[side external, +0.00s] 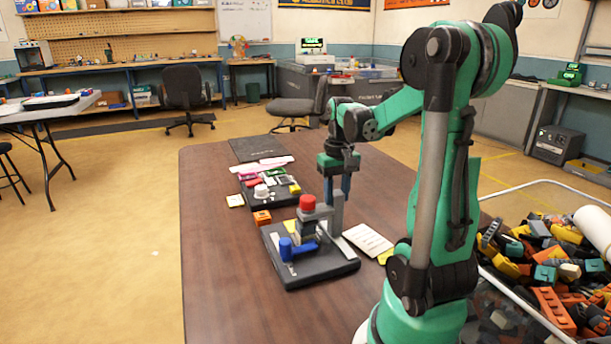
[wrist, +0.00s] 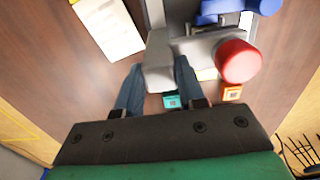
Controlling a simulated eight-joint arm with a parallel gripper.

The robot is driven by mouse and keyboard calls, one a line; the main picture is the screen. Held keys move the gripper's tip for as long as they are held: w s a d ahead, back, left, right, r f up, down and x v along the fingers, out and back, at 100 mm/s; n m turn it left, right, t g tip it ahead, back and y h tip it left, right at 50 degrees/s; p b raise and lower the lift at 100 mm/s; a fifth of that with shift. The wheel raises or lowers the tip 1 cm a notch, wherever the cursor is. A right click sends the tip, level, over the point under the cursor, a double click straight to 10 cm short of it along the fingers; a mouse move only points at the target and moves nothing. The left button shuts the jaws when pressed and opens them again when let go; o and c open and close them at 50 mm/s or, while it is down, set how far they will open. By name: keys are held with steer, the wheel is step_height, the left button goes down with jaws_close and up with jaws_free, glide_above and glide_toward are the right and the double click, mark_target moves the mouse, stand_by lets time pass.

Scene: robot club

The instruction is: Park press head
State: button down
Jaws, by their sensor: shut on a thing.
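The press stands on a dark base plate (side external: 315,266) on the brown table. Its press head (side external: 318,213) is a grey arm with a red knob (side external: 307,202) on top, joined to a grey upright block. A blue handle (side external: 292,249) lies low at the front of the base. My gripper (side external: 338,188) points down at the back of the press. In the wrist view, my gripper (wrist: 158,75) has its blue-grey fingers on both sides of the grey block of the press head (wrist: 160,52), with the red knob (wrist: 238,61) to the right. The lower column is partly hidden.
An orange block (side external: 262,217) sits left of the press. Behind it is a dark tray (side external: 272,203) with small coloured parts. A white card (side external: 368,239) lies right of the press. A bin of loose parts (side external: 540,270) stands at right. The table's left front is clear.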

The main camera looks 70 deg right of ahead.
steer(key=shift+s+a, duration=2)
steer(key=shift+s, duration=0.05)
steer(key=c, duration=0.8)
jaws_free()
steer(key=shift+c, duration=0.2)
step_height(320, 180, up, 6)
steer(key=shift+w, duration=0.1)
steer(key=w+a+f+n+t, duration=0.1)
steer(key=w+a+n+t, duration=0.2)
steer(key=w+a, duration=0.3)
steer(key=w+a+f+n+t, duration=0.2)
steer(key=w+a+n+t, duration=0.2)
steer(key=a, duration=0.9)
steer(key=shift+w+a+n, duration=0.35)
steer(key=shift+w+n, duration=0.65)
